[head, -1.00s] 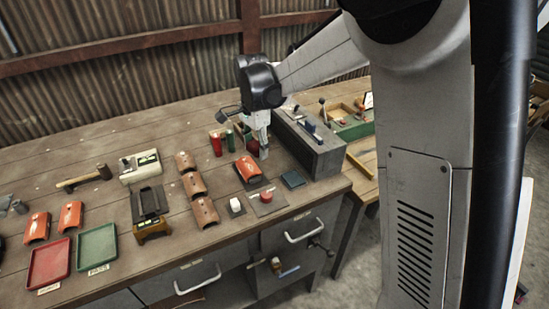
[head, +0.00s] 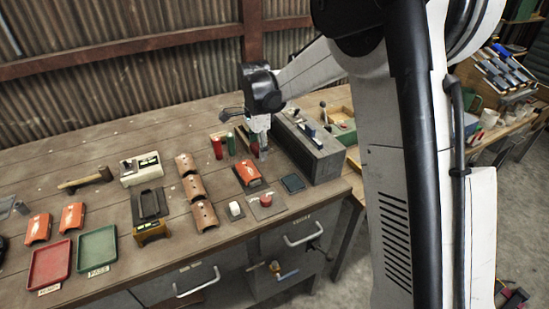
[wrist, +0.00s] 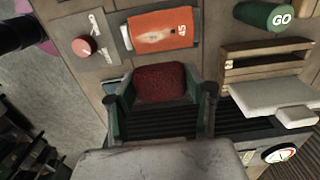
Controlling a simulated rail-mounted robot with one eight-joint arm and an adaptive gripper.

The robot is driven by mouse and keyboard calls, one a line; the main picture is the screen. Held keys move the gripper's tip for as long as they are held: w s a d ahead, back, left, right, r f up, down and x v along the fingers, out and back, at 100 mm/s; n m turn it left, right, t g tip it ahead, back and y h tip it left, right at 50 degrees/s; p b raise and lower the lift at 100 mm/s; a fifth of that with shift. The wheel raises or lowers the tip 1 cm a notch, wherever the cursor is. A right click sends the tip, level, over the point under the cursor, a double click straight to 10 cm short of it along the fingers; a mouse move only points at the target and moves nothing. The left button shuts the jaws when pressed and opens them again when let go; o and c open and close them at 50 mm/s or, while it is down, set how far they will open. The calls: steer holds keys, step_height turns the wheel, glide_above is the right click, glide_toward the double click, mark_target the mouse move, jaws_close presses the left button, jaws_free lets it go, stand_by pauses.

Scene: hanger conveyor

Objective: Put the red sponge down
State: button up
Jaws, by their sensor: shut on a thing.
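The red sponge (wrist: 160,83) shows in the middle of the wrist view, dark red, between the green-sided fingers of my gripper (wrist: 160,102). My gripper is shut on it. In the head view my gripper (head: 260,150) hangs over the bench between the orange tile and the grey box, with a bit of dark red (head: 254,142) at its left side. The fingers and wrist hide most of the sponge there. I cannot tell whether its underside touches the bench.
An orange tile (head: 248,173) lies on a dark mat, with a red knob (head: 266,200) on a plate in front. A grey box (head: 312,147) stands close on the right. Red (head: 217,146) and green (head: 231,142) cylinders stand behind. A dark blue pad (head: 292,183) lies in front.

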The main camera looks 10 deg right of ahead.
glide_above(274, 163)
step_height(274, 163, down, 4)
steer(key=shift+d+f+p, duration=0.1)
steer(key=shift+f+p, duration=0.1)
steer(key=shift+p, duration=0.15)
steer(key=shift+f, duration=1.85)
steer(key=shift+f+b, duration=0.35)
steer(key=shift+b, duration=0.05)
steer(key=shift+s+f, duration=0.1)
steer(key=shift+f, duration=0.1)
steer(key=o, duration=1.1)
steer(key=shift+f, duration=0.1)
